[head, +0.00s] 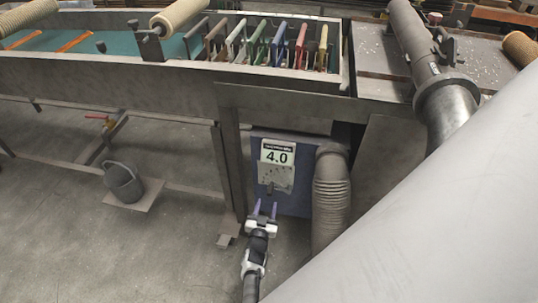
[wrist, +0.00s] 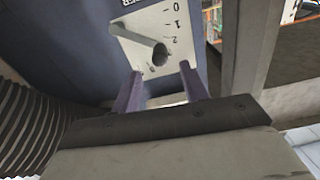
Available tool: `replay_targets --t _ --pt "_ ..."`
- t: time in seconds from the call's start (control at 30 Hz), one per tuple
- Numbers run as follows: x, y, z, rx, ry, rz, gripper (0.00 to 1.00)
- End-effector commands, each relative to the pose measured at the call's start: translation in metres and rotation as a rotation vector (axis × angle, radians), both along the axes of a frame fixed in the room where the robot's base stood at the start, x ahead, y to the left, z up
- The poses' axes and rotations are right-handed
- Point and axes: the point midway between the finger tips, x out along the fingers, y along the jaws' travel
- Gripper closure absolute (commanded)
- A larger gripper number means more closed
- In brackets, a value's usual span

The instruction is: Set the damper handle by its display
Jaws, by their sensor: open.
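The display (head: 277,155) reads 4.0 on the front of a blue box in the head view. Below it is a pale scale plate (head: 281,178). In the wrist view the plate (wrist: 177,17) shows the marks 0, 1 and 2. The damper handle (wrist: 138,39) is a grey bar across this plate, with a dark round end at its right. My gripper (head: 263,206) is just below the plate. Its two purple fingers are apart and empty in the wrist view (wrist: 160,75), with the handle beyond their tips. I see no contact.
A ribbed grey hose (head: 331,195) stands at the box's right, and it shows at the left of the wrist view (wrist: 35,125). A steel table leg (head: 230,165) is left of the box. A grey bucket (head: 123,182) sits farther left. The floor between is clear.

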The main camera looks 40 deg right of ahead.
Motion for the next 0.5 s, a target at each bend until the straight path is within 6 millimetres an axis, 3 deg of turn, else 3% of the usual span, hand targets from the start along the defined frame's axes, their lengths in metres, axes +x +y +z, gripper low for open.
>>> replay_targets --t 0.2,0.5 --pt "-0.027 0.032 0.003 0.000 0.001 0.001 0.56" --pt "-0.039 0.046 0.000 0.000 0.000 0.000 0.56"
